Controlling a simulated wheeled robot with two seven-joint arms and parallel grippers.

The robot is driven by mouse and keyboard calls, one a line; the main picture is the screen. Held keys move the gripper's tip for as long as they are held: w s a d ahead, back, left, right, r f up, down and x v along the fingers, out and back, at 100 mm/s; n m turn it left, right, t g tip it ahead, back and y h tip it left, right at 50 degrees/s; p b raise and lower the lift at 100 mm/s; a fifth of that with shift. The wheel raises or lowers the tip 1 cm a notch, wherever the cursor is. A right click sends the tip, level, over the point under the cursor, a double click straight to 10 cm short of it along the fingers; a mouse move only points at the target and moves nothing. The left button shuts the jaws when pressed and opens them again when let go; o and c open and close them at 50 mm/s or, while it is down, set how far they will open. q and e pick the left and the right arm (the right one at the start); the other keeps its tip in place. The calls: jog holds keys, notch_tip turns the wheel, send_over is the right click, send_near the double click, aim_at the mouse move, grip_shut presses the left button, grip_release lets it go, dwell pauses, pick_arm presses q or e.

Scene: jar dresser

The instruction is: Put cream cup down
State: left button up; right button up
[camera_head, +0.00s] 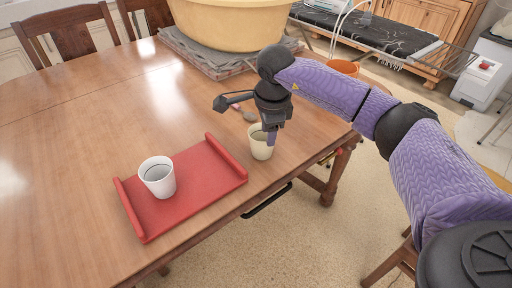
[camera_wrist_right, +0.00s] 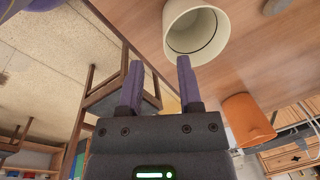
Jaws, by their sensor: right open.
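The cream cup (camera_head: 261,142) stands upright on the wooden table near its edge, right of the red tray. In the right wrist view the cream cup (camera_wrist_right: 194,32) is at the top, with its open mouth showing. My right gripper (camera_head: 270,136) is at the cup in the head view. In the right wrist view its fingers (camera_wrist_right: 160,64) are apart with nothing between them. One fingertip is close to the cup's rim; contact cannot be told. My left gripper is not in view.
A white cup (camera_head: 157,177) stands on the red tray (camera_head: 200,199). A large yellow basin (camera_head: 232,27) sits on folded grey cloth (camera_head: 188,48) at the back. An orange pot (camera_head: 343,68) is beyond the table. The table's left side is clear.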

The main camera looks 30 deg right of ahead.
aim_at(264, 150)
jog(key=f+b, duration=0.1)
jog(key=f, duration=0.1)
jog(key=w+f+b, duration=0.1)
jog(key=f, duration=0.1)
jog(key=f+b, duration=0.1)
jog(key=f, duration=0.2)
jog(key=shift+w+d, duration=0.2)
jog(key=shift+w, duration=0.15)
jog(key=shift+r, duration=0.15)
jog(key=shift+c, duration=0.4)
jog(key=c, duration=0.5)
grip_shut()
